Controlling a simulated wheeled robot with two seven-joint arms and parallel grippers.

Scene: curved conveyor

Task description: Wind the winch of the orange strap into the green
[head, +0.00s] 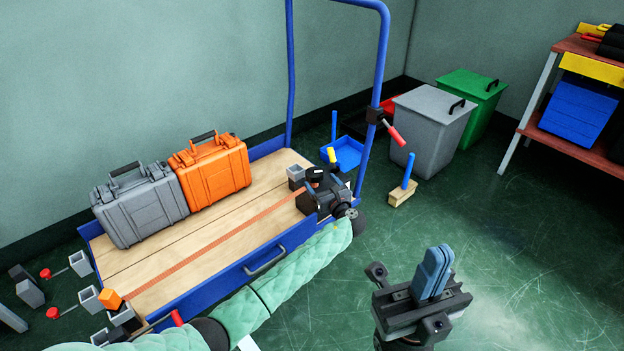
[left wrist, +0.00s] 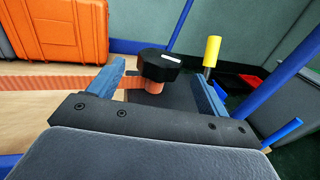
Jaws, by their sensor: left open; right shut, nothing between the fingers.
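The orange strap (head: 215,245) runs flat along the wooden deck of the blue cart, from an orange block (head: 110,298) at the near left to the winch at the right end. In the left wrist view, the strap (left wrist: 60,97) reaches the winch's orange-wrapped spool under a black cap (left wrist: 158,65) with a white mark. A yellow handle (left wrist: 211,50) stands upright beside it. My left gripper (head: 318,192) is at the winch, its open fingers (left wrist: 162,88) either side of the spool. I see no green on the winch. My right gripper (head: 437,270) is shut and empty over the floor.
A grey case (head: 140,208) and an orange case (head: 212,172) stand on the deck. The blue push frame (head: 381,60) rises behind the winch, with a red-handled part (head: 392,133) on it.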

